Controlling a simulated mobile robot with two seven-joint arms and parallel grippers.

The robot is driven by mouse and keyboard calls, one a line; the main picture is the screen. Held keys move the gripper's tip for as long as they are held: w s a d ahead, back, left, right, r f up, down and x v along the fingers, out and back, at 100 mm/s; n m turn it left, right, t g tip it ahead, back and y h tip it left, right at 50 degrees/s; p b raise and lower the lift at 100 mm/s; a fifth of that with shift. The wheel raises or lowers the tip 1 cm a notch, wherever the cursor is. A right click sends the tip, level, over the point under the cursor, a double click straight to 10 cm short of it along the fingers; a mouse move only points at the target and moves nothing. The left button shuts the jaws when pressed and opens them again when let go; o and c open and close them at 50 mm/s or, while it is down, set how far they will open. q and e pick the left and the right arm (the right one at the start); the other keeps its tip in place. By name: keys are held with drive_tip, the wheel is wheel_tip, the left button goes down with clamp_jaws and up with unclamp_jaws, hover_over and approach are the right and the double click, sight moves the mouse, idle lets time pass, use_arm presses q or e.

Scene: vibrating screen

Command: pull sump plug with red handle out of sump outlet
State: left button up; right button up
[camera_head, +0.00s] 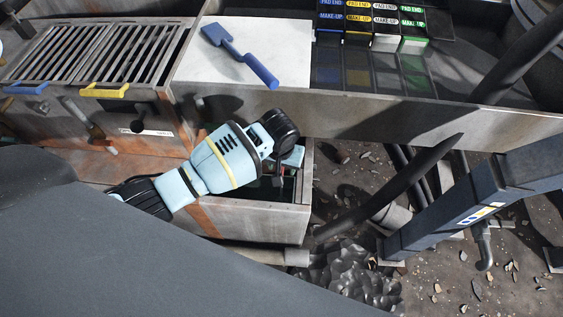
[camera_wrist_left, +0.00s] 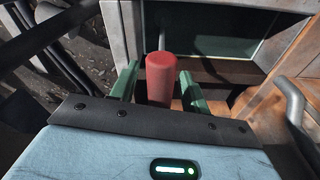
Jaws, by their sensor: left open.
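The red handle (camera_wrist_left: 161,78) of the sump plug stands upright in the left wrist view. It is between the two green fingers of my left gripper (camera_wrist_left: 157,82), which is open, with a finger on each side. I cannot tell whether either finger touches it. The plug's lower part and the sump outlet are hidden behind the gripper body. In the head view my left gripper (camera_head: 289,166) reaches down into the open metal sump box (camera_head: 262,217), and its wrist hides most of the handle. My right gripper is not in view.
A blue scoop (camera_head: 240,57) lies on a white panel (camera_head: 288,40) above the box. Slatted screens (camera_head: 95,50) with blue and yellow handles stand at the left. A bent metal pipe (camera_wrist_left: 291,100) is right of the gripper. A dark beam (camera_head: 470,208) crosses at right.

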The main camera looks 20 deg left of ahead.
use_arm(q)
clamp_jaws()
idle(0.7)
drive_tip(key=shift+r, duration=0.15)
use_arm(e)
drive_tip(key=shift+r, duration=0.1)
